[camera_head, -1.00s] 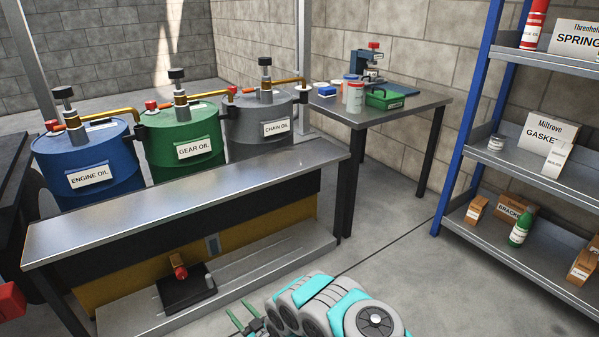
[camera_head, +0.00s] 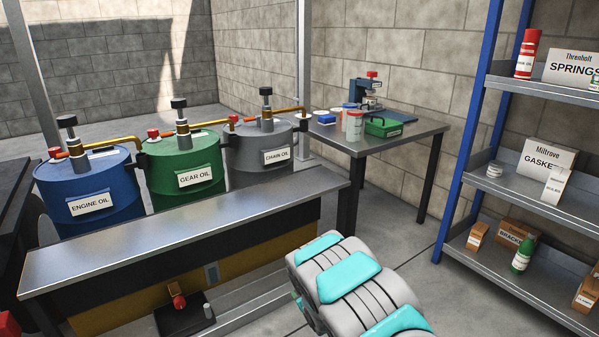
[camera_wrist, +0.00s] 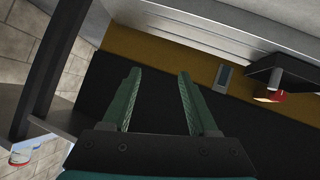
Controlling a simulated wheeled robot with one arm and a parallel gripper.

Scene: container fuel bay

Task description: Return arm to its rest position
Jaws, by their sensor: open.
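My gripper (camera_wrist: 160,76) shows in the wrist view with its two green fingers apart and nothing between them. It is tilted toward the dark and yellow front of a bench. In the head view my grey and turquoise arm links rise at the bottom centre, in front of the metal bench (camera_head: 200,205), and the fingers are hidden or out of frame there.
Blue (camera_head: 90,184), green (camera_head: 180,165) and grey (camera_head: 258,150) oil drums stand behind the bench. A black tray (camera_head: 172,321) sits low at its front. A side table (camera_head: 415,128) stands behind; a stocked shelf rack (camera_head: 566,210) is at right. Floor between is clear.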

